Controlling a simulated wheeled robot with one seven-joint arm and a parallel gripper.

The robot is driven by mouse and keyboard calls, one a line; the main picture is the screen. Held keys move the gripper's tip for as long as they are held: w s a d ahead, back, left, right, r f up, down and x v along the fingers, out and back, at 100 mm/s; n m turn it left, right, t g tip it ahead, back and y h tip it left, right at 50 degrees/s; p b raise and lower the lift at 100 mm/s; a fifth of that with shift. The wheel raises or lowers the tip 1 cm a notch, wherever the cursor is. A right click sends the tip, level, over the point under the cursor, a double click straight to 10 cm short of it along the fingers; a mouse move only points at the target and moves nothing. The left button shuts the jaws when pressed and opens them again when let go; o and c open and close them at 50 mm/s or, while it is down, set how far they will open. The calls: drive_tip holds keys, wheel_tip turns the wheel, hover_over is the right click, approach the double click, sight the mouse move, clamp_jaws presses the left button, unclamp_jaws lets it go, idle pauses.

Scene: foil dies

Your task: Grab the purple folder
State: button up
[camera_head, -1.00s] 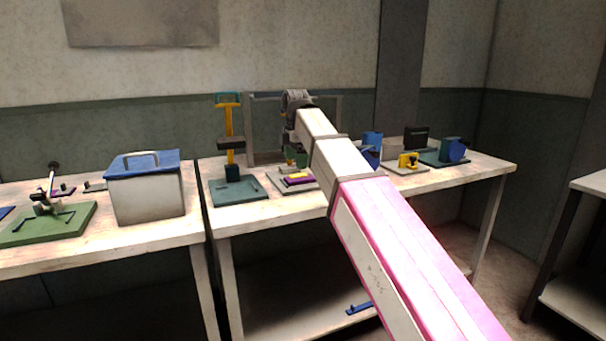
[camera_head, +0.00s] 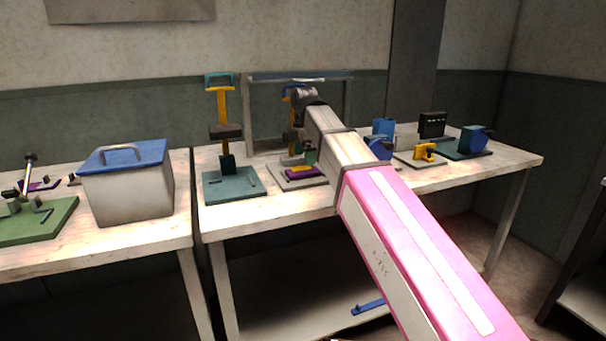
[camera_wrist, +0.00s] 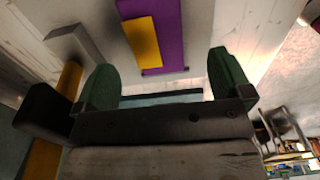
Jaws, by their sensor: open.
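A purple piece (camera_head: 303,173), likely the purple folder, sits on a grey plate on the middle table, with a yellow part on it. In the wrist view the purple piece (camera_wrist: 170,30) and its yellow block (camera_wrist: 142,42) show beyond my fingertips. My gripper (camera_wrist: 165,78) has two dark green fingers spread wide, with nothing between them. The purple piece is ahead of the fingers and apart from them. In the head view my arm partly hides the gripper and the area around the plate. Another small purple item (camera_head: 40,185) lies on the left table.
A teal-based stand with a yellow post (camera_head: 226,115) stands left of the plate; a grey frame (camera_head: 250,110) rises behind. Blue and yellow devices (camera_head: 425,152) stand to the right. A blue-lidded box (camera_head: 128,190) and green-based device (camera_head: 35,222) occupy the left table.

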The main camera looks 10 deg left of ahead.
sight(303, 171)
drive_tip(key=shift+w+a+f, duration=0.1)
drive_tip(key=shift+a+f, duration=0.05)
drive_tip(key=shift+f, duration=1.2)
drive_tip(key=shift+a+f, duration=0.1)
drive_tip(key=shift+f, duration=1.2)
drive_tip(key=c, duration=1.1)
drive_tip(key=shift+r, duration=0.15)
